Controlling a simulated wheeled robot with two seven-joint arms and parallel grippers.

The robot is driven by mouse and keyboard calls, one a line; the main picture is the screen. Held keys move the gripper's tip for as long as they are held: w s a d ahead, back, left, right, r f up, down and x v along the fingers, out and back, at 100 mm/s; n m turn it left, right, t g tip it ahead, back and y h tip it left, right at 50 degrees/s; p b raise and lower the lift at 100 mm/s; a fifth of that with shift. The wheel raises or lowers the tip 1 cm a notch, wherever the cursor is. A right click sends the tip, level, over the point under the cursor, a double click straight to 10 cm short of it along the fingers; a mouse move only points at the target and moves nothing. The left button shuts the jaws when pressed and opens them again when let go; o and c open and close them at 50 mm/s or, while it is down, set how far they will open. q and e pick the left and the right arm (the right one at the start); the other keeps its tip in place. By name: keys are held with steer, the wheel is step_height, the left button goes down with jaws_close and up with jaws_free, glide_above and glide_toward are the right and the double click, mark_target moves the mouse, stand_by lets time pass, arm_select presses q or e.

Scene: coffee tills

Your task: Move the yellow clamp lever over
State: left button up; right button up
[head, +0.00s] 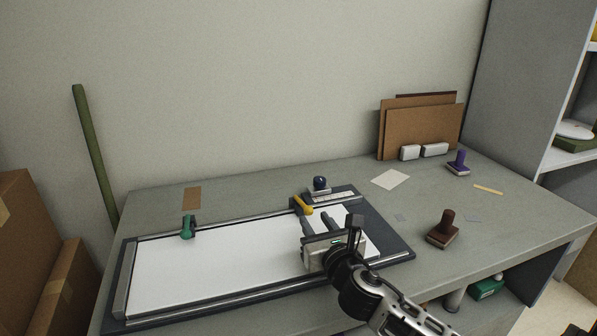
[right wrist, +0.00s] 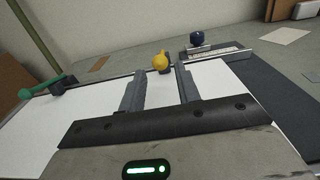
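The yellow clamp lever (head: 303,204) is at the far edge of the dark board (head: 392,240), right of its middle, and slants down toward my right gripper. In the right wrist view its round yellow end (right wrist: 160,62) shows between the two fingertips, a little beyond them. My right gripper (head: 316,217) is above the white sheet (head: 205,272), its fingers apart and empty, pointing at the lever. It also shows in the right wrist view (right wrist: 161,72). I cannot tell whether a finger touches the lever. My left gripper is not in view.
A green lever (head: 187,228) sits at the board's far left edge. A blue knob (head: 320,183) stands just behind the yellow lever. A brown stamp (head: 443,230), a purple stamp (head: 458,163) and brown boards (head: 425,130) are to the right. The table's front right is clear.

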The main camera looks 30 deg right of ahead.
mark_target(310, 214)
steer(key=x, duration=0.3)
steer(key=shift+b, duration=0.3)
steer(key=shift+w, duration=0.15)
steer(key=shift+c, duration=2.6)
steer(key=shift+w+d+r+p, duration=0.1)
steer(key=shift+w+r+p, duration=0.05)
steer(key=shift+r+p, duration=0.4)
steer(key=shift+w+d+r+p, duration=0.1)
steer(key=shift+w+r+p, duration=0.1)
steer(key=shift+r+p, duration=0.35)
steer(key=shift+w+r+p, duration=0.2)
steer(key=shift+r+p, duration=0.25)
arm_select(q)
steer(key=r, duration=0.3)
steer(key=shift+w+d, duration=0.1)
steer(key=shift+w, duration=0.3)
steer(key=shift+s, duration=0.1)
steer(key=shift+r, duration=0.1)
arm_select(e)
steer(key=shift+w+r, duration=0.1)
